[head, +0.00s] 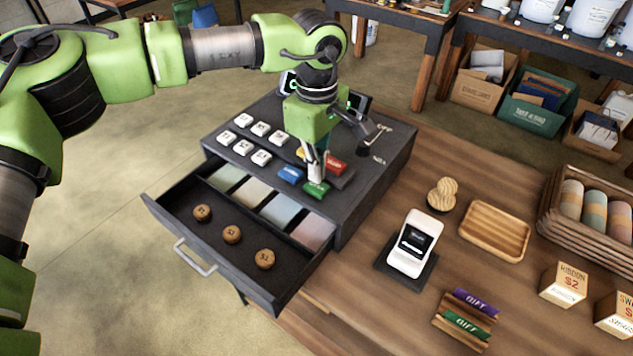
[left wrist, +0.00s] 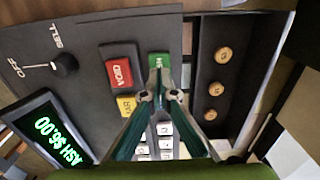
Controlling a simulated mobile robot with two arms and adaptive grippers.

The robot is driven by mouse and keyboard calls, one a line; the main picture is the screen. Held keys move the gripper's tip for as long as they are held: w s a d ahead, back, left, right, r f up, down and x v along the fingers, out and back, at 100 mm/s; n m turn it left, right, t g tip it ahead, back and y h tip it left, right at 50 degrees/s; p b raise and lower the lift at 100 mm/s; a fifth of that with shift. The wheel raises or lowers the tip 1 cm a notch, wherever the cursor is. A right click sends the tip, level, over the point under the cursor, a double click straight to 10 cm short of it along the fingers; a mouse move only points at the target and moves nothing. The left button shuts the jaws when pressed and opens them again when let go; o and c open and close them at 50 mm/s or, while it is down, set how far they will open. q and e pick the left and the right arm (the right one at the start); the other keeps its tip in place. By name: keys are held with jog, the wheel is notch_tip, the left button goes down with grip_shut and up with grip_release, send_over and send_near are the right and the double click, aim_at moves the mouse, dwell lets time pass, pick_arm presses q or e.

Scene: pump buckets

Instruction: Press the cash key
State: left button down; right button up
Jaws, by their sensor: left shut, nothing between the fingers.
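The cash register (head: 375,165) stands on the wooden counter with its drawer (head: 225,262) pulled open. Its green key (head: 316,190), which seems to be the cash key, sits at the front of the coloured keys; it also shows in the left wrist view (left wrist: 158,66), its label partly covered. My left gripper (head: 318,176) is shut and empty, pointing down right at the green key; I cannot tell whether the tips touch it. In the left wrist view the fingertips (left wrist: 160,96) overlap the key's near edge. The display (left wrist: 50,135) reads "ASH $6.00" in green, its start cut off. My right gripper is not in view.
Beside the green key are a blue key (head: 290,174), a red VOID key (left wrist: 120,73) and a yellow key (left wrist: 126,105). White keys (head: 260,129) lie left. The drawer holds three round wooden tokens (head: 232,234). A card reader (head: 412,246) stands right of the register.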

aim_at(317, 186)
pick_arm(q)
jog(key=shift+r+p, duration=0.9)
jog(key=shift+r, duration=1.25)
